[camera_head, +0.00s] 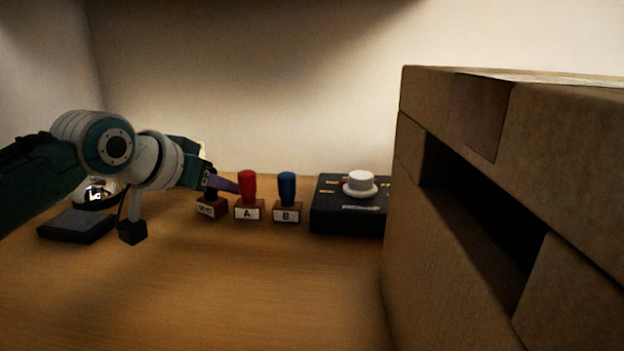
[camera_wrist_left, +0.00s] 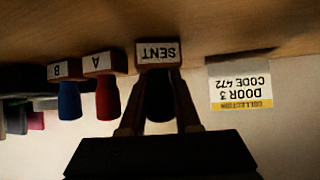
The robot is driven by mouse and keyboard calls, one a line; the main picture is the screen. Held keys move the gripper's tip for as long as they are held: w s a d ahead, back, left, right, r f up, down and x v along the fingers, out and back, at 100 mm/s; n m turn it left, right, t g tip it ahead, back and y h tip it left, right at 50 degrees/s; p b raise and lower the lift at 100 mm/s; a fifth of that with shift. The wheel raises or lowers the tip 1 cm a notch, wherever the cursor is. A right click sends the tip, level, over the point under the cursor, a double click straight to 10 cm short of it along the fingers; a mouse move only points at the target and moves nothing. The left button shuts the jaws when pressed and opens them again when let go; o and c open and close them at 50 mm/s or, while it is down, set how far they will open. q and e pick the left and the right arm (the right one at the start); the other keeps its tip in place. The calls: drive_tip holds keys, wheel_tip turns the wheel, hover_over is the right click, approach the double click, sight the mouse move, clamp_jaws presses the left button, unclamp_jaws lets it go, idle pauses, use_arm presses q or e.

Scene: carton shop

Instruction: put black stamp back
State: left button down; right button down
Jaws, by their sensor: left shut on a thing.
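The black stamp (camera_head: 211,208) has a brown wooden block, a white SENT label and a dark handle. It is at the left end of a row, beside the red stamp A (camera_head: 247,209), and looks slightly turned against it. My left gripper (camera_head: 216,186) is shut on its handle from the left and hides part of it. In the left wrist view, the two fingers (camera_wrist_left: 159,112) hold the handle from both sides below the SENT block (camera_wrist_left: 158,54). Whether the block touches the table or hangs just above it, I cannot tell. My right gripper is out of view.
The blue stamp B (camera_head: 287,198) stands right of A. A black box with a white knob (camera_head: 362,184) is farther right. A large carton (camera_head: 430,235) fills the right side. A dark pad (camera_head: 76,226) lies left. The front table (camera_head: 220,290) is clear.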

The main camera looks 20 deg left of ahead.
use_arm(q)
drive_tip(key=c, duration=0.6)
unclamp_jaws()
drive_tip(key=shift+f, duration=0.15)
drive_tip(key=shift+r, duration=0.3)
drive_tip(key=p+v, duration=0.3)
drive_tip(key=v, duration=0.8)
drive_tip(key=shift+s+r+p, duration=0.2)
drive_tip(key=shift+s+p, duration=0.2)
